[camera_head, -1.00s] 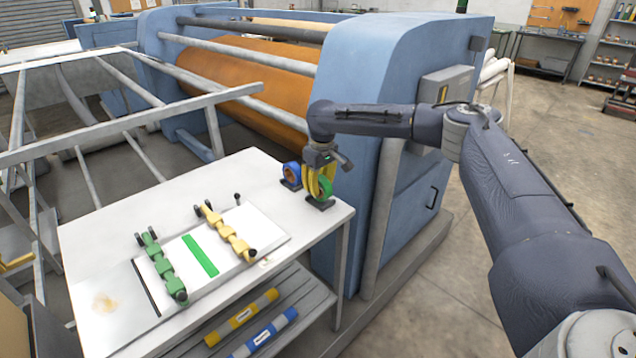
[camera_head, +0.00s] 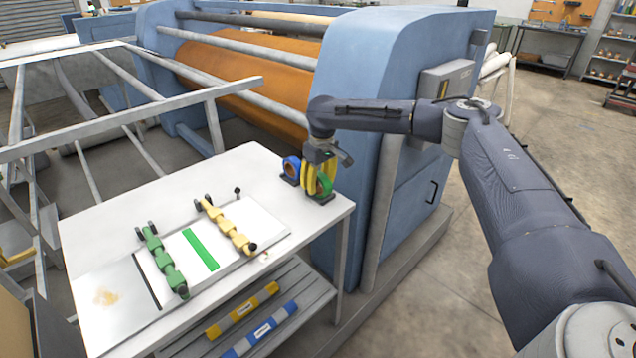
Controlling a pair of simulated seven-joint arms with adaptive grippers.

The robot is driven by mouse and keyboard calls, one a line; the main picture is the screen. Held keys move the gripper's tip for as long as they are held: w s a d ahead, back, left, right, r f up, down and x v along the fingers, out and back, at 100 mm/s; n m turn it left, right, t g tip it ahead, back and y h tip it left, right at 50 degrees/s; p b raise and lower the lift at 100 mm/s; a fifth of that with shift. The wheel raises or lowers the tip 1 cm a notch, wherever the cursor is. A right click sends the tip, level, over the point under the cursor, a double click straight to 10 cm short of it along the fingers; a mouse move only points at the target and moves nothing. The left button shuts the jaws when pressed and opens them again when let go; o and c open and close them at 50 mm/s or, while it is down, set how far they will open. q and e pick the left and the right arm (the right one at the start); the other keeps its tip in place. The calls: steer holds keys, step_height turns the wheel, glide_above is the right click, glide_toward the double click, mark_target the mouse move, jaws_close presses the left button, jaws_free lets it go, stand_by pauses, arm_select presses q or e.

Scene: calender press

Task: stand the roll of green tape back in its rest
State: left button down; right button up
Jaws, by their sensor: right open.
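The roll of green tape (camera_head: 325,183) is upright at the table's back right corner, at a dark rest (camera_head: 320,198). Whether it is fully seated cannot be told. My right gripper (camera_head: 317,184) points down right over it and is open. Yellow parts, apparently its fingers, are around or beside the green roll and hide some of it. Contact with the roll cannot be made out. My left gripper is not in view.
A blue roll (camera_head: 291,166) stands close on the left. The white table (camera_head: 110,220) holds a board with green (camera_head: 164,264) and yellow (camera_head: 228,227) jointed pieces and a green strip (camera_head: 201,249). The blue press (camera_head: 372,120) rises right behind.

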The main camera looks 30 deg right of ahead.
steer(key=r, duration=0.8)
steer(key=s+r, duration=0.1)
steer(key=r, duration=0.3)
steer(key=shift+d, duration=0.15)
